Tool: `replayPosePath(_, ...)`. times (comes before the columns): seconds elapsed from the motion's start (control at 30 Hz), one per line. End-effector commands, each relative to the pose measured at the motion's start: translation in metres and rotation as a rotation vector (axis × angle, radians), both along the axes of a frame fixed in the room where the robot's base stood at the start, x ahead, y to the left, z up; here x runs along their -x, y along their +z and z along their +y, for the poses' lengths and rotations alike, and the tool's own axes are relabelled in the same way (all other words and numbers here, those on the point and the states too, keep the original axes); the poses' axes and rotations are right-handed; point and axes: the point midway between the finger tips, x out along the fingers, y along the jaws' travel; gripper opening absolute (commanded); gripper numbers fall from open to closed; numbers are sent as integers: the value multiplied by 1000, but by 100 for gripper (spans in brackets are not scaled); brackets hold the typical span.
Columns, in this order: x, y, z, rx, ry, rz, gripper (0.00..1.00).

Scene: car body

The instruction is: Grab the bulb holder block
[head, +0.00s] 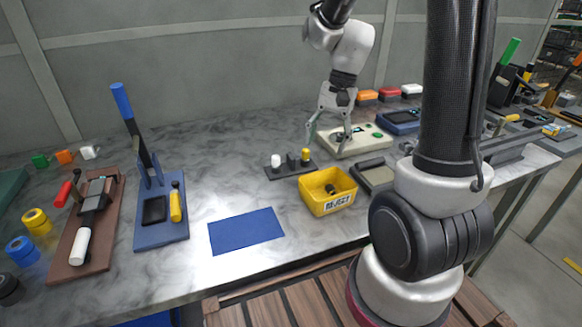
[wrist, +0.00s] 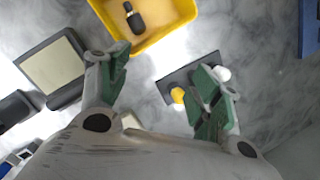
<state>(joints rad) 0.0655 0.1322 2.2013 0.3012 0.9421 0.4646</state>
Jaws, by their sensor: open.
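The bulb holder block appears to be the dark base (head: 284,173) on the bench, with a white bulb (head: 276,161), a dark upright piece and a yellow bulb (head: 305,155) on it. In the wrist view its dark base (wrist: 173,81) shows, with the yellow bulb (wrist: 178,95) and white bulb (wrist: 221,73), partly hidden behind one finger. My gripper (head: 328,132) is open and empty, above the bench and to the right of the block in the head view. In the wrist view my gripper (wrist: 162,80) has its fingers spread wide, one overlapping the block.
A yellow REJECT bin (head: 322,207) holding a dark item stands close in front of the block. A beige tester box (head: 355,143) is behind my gripper, and a grey pad device (head: 376,175) is right of the bin. A blue mat (head: 245,231) lies front left.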

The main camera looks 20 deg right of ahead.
Motion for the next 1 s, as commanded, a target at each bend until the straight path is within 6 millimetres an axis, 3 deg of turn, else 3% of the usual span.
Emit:
replayPosePath(0.03, -15, -13, 5, -17, -104, 37, 64)
replayPosePath(0.13, -46, -26, 17, -52, -355, 95, 64)
replayPosePath(0.3, -75, -15, 30, -99, -667, 130, 64)
replayPosePath(0.53, -76, -21, 35, -97, -828, 183, 64)
replayPosePath(1.0, -75, -78, 65, -95, -827, 184, 64)
